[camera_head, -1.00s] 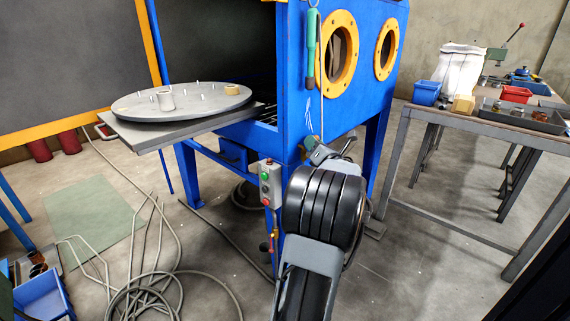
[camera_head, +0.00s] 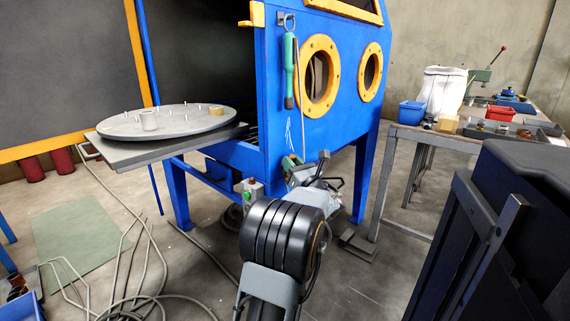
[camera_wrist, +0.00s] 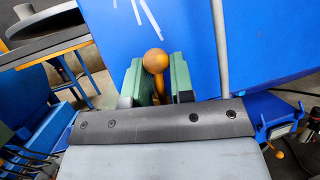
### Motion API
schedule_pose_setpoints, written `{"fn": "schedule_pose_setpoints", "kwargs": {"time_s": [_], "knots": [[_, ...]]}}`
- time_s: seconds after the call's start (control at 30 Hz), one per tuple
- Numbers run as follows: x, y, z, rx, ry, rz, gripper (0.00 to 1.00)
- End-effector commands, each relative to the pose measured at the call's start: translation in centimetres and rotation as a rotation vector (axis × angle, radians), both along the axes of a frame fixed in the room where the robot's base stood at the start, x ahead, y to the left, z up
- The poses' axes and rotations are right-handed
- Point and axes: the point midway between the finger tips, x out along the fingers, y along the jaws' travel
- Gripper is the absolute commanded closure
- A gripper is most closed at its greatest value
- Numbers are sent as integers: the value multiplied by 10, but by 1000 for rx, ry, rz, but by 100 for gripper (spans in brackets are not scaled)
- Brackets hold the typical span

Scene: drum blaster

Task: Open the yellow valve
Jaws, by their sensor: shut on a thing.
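The yellow valve shows in the wrist view as a round orange-yellow knob (camera_wrist: 155,60) on a yellow stem, in front of the blue cabinet side. My gripper (camera_wrist: 157,72) has its two green fingers on either side of this knob and stem, shut on it. The knob's top stands a little above the fingertips. The lower stem and its mount are hidden behind the gripper body. In the head view my gripper (camera_head: 291,164) is by the blue cabinet's near corner, with one green finger showing; my arm hides the valve there.
The blue cabinet (camera_head: 276,85) has round yellow-rimmed ports and a hanging green-handled tool (camera_head: 289,78). A control box (camera_head: 251,189) is beside my arm. A round turntable (camera_head: 185,125) is at left, a workbench (camera_head: 430,136) at right. Hoses (camera_head: 150,302) lie on the floor.

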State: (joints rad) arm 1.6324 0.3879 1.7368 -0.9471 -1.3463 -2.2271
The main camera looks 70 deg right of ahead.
Motion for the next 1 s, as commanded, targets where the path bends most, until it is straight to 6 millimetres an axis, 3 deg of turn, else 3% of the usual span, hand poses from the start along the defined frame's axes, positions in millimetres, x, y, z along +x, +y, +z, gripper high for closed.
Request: {"fn": "schedule_pose_setpoints", "kwargs": {"time_s": [0.37, 0.4, 0.63, 1.0], "knots": [[-1, 0, 1, -4, -2, -1, 100], [-1, 0, 1, -4, -2, -1, 74], [1, 1, 1, -3, -1, 2, 52], [-7, 5, -3, -1, 0, 0, 52]]}}
